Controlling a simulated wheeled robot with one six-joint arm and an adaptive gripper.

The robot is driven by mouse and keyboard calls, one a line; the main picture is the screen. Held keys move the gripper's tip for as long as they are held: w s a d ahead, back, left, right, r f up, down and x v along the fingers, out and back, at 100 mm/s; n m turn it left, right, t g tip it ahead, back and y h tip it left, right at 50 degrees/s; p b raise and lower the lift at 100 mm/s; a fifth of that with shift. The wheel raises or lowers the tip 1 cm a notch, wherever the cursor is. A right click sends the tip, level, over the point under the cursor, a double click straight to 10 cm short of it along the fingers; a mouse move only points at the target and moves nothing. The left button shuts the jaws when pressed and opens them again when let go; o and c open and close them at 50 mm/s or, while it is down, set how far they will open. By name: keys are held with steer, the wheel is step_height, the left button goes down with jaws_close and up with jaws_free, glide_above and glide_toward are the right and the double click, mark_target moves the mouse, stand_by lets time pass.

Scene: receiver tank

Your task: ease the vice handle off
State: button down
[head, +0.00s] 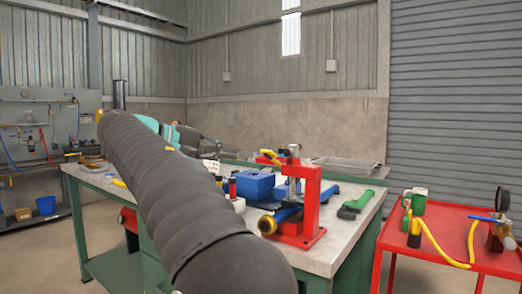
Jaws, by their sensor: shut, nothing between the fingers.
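The red vice (311,205) stands upright on the workbench, right of the middle in the head view. A blue pipe with a brass-coloured end (268,225) lies at its lower part. Grey metal parts show at its top, where the vice handle (293,151) seems to be; it is too small to make out clearly. My dark arm crosses the left and middle of the view and bends behind the bench tools. My gripper (246,155) shows only small and dark at the far side, left of the vice top. It looks shut and empty, apart from the vice.
A grey tray (345,165) is behind.

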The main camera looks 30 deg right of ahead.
step_height(320, 180, up, 2)
steer(key=w+a+m+g+h, duration=0.1)
steer(key=m+g, duration=0.1)
glide_toward(293, 151)
steer(key=w+r+x, duration=0.1)
steer(key=x, duration=0.3)
steer(key=shift+s+d+f+b, duration=0.25)
steer(key=shift+d+f+b, duration=0.25)
steer(key=shift+d, duration=0.2)
steer(key=shift+a+f+t, duration=0.1)
steer(key=shift+t, duration=0.2)
